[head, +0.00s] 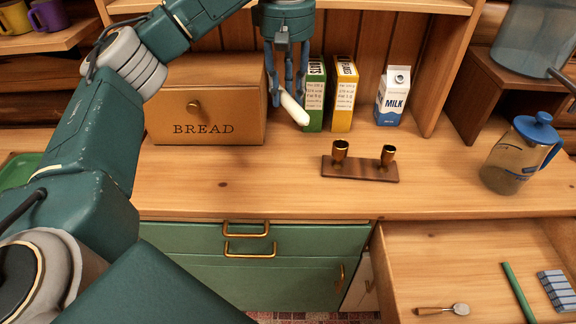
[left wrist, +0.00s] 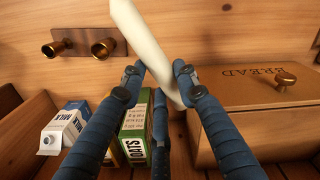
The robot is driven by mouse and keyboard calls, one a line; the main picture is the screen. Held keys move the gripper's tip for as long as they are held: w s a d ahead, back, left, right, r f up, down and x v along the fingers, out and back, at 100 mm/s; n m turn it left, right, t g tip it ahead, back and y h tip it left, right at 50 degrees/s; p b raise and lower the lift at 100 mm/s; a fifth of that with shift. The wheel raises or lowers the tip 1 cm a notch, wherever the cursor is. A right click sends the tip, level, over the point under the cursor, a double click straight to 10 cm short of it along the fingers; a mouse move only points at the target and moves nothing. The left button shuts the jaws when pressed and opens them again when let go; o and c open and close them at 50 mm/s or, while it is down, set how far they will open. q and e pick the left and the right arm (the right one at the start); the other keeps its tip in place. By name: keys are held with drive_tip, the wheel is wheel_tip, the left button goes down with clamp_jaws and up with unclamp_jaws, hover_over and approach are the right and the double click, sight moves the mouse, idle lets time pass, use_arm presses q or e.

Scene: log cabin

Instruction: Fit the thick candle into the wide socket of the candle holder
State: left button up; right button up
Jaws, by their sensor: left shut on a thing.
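My left gripper (head: 288,92) is shut on a white candle (head: 296,110), in the air above the counter near the bread box. The candle is tilted, its lower end leaning right in the head view. In the left wrist view the candle (left wrist: 143,42) lies between the blue fingers (left wrist: 158,78). The candle holder (head: 362,172) stands on the counter to the right and nearer the front, apart from the candle. It has a wider brass socket (head: 340,150) at left and a narrower one (head: 388,155) at right, both with nothing in them. My right gripper is not in view.
The bread box (head: 232,88) is left of the gripper. A green carton (head: 314,95), a yellow carton (head: 344,93) and a milk carton (head: 393,97) stand behind the holder. A blue-lidded jug (head: 515,155) is at right. An open drawer (head: 460,262) holds a spoon. The counter around the holder is clear.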

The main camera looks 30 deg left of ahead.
use_arm(q)
hover_over(287, 165)
wheel_tip(287, 165, down, 15)
drive_tip(key=shift+s+r, duration=0.1)
wheel_tip(287, 165, down, 5)
drive_tip(key=shift+r+p, duration=0.2)
drive_tip(key=shift+p, duration=0.3)
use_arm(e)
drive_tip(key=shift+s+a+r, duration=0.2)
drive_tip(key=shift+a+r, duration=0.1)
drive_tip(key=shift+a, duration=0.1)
use_arm(q)
drive_tip(key=shift+d+f, duration=0.1)
drive_tip(key=shift+f, duration=0.1)
drive_tip(key=o, duration=1.2)
drive_tip(key=shift+c, duration=0.2)
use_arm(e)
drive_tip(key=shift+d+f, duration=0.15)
